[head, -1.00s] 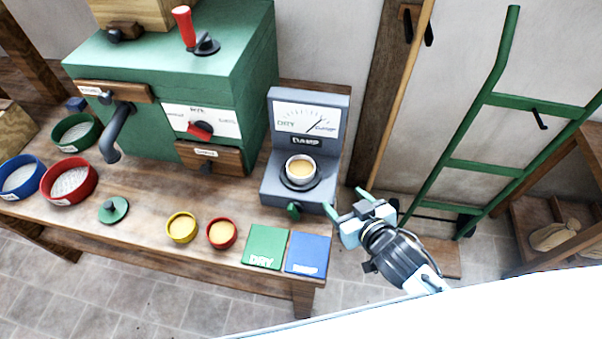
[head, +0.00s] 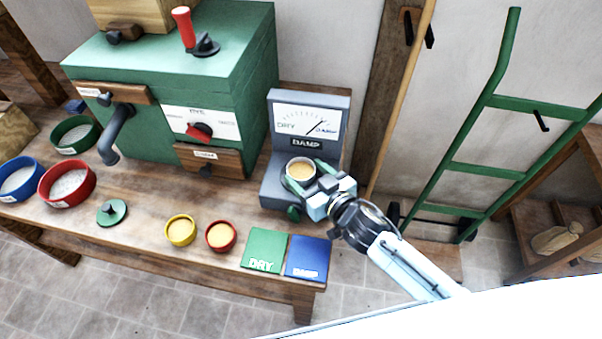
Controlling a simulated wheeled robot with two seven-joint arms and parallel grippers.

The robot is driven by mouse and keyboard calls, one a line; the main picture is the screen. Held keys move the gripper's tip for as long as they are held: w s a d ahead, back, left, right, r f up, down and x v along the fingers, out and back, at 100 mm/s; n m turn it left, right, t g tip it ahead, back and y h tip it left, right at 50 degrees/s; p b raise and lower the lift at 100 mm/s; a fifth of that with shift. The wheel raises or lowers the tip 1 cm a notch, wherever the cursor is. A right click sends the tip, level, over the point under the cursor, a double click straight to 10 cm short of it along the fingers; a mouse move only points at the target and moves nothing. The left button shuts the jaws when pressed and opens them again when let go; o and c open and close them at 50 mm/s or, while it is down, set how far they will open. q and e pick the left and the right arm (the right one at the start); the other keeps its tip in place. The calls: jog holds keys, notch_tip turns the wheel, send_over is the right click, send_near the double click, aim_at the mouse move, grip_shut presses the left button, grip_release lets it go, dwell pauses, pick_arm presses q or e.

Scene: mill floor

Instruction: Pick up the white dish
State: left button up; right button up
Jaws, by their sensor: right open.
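The white dish (head: 301,170) holds tan grain or meal and sits on the ledge of the grey meter (head: 306,124). My right gripper (head: 306,175) is open at the dish. One finger shows by its far right side and the other at its near side, close to the rim. I cannot tell whether the fingers touch it. The dish's right side is partly hidden by the gripper. My left gripper is not in view.
On the wooden bench are a yellow dish (head: 181,230), a red dish (head: 221,236), a green DRY card (head: 264,250) and a blue DAMP card (head: 308,258). A green machine (head: 170,90) stands left of the meter. A green hand truck (head: 490,170) leans at the right.

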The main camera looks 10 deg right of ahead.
aim_at(294, 162)
jog(key=x, duration=0.5)
jog(key=shift+f+b, duration=0.1)
jog(key=shift+b, duration=0.25)
jog(key=shift+s, duration=0.1)
jog(key=c, duration=0.7)
jog(key=shift+c, duration=0.3)
